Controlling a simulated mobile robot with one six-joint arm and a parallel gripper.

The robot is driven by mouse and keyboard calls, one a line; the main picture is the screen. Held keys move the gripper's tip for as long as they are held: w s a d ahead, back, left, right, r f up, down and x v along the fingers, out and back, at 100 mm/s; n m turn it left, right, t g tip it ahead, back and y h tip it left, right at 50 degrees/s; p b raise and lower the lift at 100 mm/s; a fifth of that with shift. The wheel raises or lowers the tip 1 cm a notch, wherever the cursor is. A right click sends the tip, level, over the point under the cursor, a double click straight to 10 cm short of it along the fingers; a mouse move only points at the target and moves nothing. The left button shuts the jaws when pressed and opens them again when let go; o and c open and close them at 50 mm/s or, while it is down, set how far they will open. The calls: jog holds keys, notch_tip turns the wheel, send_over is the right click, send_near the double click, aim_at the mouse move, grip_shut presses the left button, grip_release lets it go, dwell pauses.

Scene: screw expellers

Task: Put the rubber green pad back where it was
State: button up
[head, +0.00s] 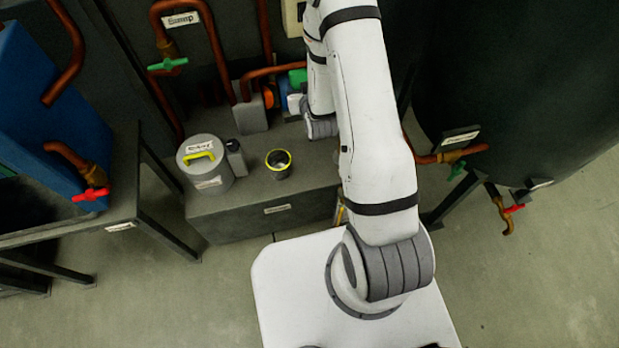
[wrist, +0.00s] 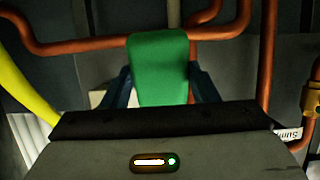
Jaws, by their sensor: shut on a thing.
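My gripper (wrist: 163,84) is shut on the rubber green pad (wrist: 160,62), which stands upright between the two dark fingers in the wrist view. The pad's lower part is hidden behind my gripper's body. In the head view a small green patch, which appears to be the pad (head: 297,77), shows left of my arm, above the bench near the pipes. My gripper is mostly hidden there by my arm. I cannot tell whether the pad touches anything behind it.
A large dark tank (head: 520,70) stands at right. A yellow curved thing (wrist: 25,90) shows at left in the wrist view.

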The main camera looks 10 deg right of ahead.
jog(key=s+f+g+b, duration=0.4)
jog(key=f+g+b, duration=0.3)
jog(key=f+b, duration=0.3)
jog(key=s+f+g+b, duration=0.4)
jog(key=f+g+b, duration=0.2)
jog(key=f+b, duration=0.4)
jog(key=shift+s+g, duration=0.2)
jog(key=shift+g, duration=0.2)
jog(key=shift+o, duration=0.2)
notch_tip(320, 180, down, 10)
jog(key=b, duration=0.3)
jog(key=shift+r, duration=0.25)
jog(key=shift+c, duration=0.2)
